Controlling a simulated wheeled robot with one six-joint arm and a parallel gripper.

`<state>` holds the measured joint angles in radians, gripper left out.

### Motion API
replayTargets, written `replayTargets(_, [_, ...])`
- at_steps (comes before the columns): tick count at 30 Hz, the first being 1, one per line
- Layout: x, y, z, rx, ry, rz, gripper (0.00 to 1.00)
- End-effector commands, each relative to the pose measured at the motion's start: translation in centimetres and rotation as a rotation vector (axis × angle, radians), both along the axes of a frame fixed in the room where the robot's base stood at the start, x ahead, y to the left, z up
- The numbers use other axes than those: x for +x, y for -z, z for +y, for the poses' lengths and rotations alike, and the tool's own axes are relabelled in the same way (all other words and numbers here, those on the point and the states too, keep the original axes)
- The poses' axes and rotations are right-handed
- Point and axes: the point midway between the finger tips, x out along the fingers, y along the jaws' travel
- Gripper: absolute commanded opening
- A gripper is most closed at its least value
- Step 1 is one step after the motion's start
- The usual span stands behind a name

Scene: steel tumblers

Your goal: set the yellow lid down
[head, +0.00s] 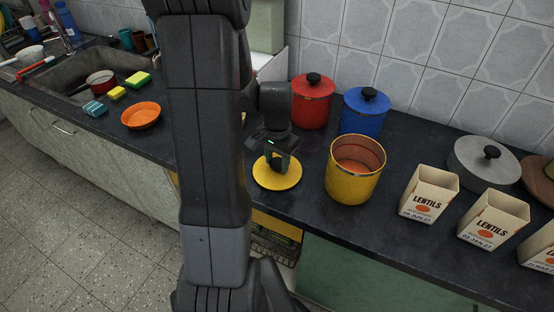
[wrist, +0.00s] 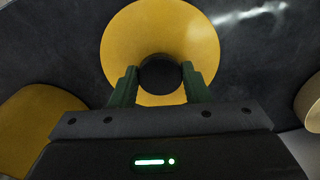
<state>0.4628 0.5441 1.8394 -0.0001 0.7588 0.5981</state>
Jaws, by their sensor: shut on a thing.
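The yellow lid (head: 291,177) is a round disc with a dark knob, at the counter's front left of the yellow canister. My gripper (head: 279,161) is over it from above, shut on its knob. In the wrist view the lid (wrist: 190,35) lies beyond the fingers, and the gripper (wrist: 160,82) has its green fingers on both sides of the black knob (wrist: 160,74). I cannot tell whether the lid touches the counter. The yellow canister (head: 350,188) stands uncovered to the right, with orange-brown contents; part of it shows at the wrist view's lower left (wrist: 40,125).
A red canister (head: 312,105) and a blue canister (head: 363,114), both lidded, stand behind. An orange bowl (head: 141,115) and the sink are left. The dark counter (head: 330,222) ends close in front.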

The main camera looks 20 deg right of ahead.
Motion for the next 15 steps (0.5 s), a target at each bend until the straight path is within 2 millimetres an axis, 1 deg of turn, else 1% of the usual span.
replayTargets(6, [0.02, -0.01, -0.01, 0.0, 0.0, -0.001, 0.18])
replayTargets(10, [0.03, 0.45, -0.01, 0.0, 0.0, -0.001, 0.18])
replayTargets(11, [0.03, 0.29, -0.01, 0.0, 0.0, -0.001, 0.48])
replayTargets(13, [0.03, 0.26, -0.01, 0.0, 0.0, -0.001, 0.62])
replayTargets(14, [0.03, 0.26, -0.01, 0.0, 0.0, -0.001, 0.64])
replayTargets(15, [0.03, 0.26, -0.01, 0.0, 0.0, -0.001, 0.64])
